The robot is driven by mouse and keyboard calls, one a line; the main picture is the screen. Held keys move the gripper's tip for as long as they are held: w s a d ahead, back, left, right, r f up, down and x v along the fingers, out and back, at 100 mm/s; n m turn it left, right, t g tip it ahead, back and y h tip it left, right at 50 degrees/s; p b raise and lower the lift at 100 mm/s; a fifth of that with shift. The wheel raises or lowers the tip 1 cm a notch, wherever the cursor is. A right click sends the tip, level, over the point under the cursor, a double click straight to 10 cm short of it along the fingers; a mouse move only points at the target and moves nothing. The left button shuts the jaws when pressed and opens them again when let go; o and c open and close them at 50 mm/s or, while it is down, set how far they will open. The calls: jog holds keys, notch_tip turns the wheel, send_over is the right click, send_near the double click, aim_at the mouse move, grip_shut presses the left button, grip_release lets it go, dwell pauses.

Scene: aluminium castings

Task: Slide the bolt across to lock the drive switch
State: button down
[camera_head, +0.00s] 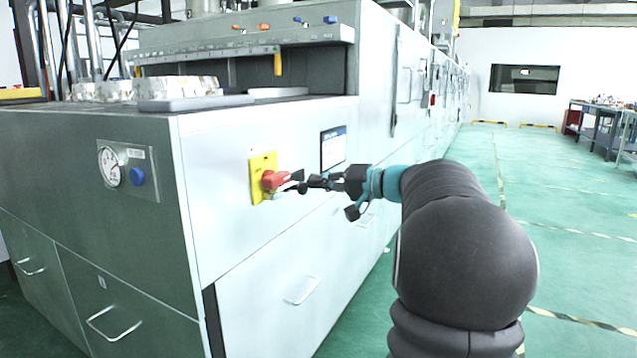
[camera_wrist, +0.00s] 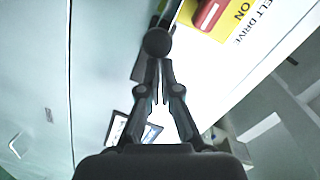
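The drive switch has a red handle (camera_head: 275,180) on a yellow plate (camera_head: 257,165), fixed to the pale front of the machine. In the wrist view the red handle (camera_wrist: 211,12) lies at the top, beside the printed word "ON" on the yellow plate (camera_wrist: 237,12). A round dark knob (camera_wrist: 157,42), seemingly the bolt's, is just beyond my fingertips. My gripper (camera_head: 312,182) is just right of the switch. In the wrist view its fingers (camera_wrist: 158,68) are brought together with a thin gap. I cannot tell whether the tips touch the knob. The bolt's far end is unclear.
A dark-framed label (camera_head: 333,147) is above my gripper on the machine face. A drawer handle (camera_head: 303,291) sticks out below. A gauge (camera_head: 110,166) and a blue knob (camera_head: 138,176) are on the left panel. The green floor (camera_head: 560,215) to the right is open.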

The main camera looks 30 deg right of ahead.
jog(key=s+d+r, duration=0.3)
jog(key=s+d, duration=0.3)
jog(key=d, duration=0.3)
jog(key=shift+s+p, duration=0.35)
jog(key=shift+s, duration=0.05)
notch_tip(320, 180, down, 12)
jog(key=s+d+m+g+h, duration=0.1)
jog(key=s+m+g+h, duration=0.15)
jog(key=m, duration=0.25)
jog(key=s+a+f+g+h, duration=0.3)
jog(key=s+a+f+g, duration=0.2)
jog(key=a+f, duration=0.3)
jog(key=s+a+f+n+h, duration=0.1)
jog(key=s+a+n+h, duration=0.1)
jog(key=s+a+n, duration=0.3)
jog(key=s+a+f+n+h, duration=0.2)
jog(key=s+a+n, duration=0.3)
jog(key=s+a, duration=0.7)
jog(key=a, duration=0.6)
jog(key=shift+n+g, duration=0.3)
jog(key=shift+g, duration=0.05)
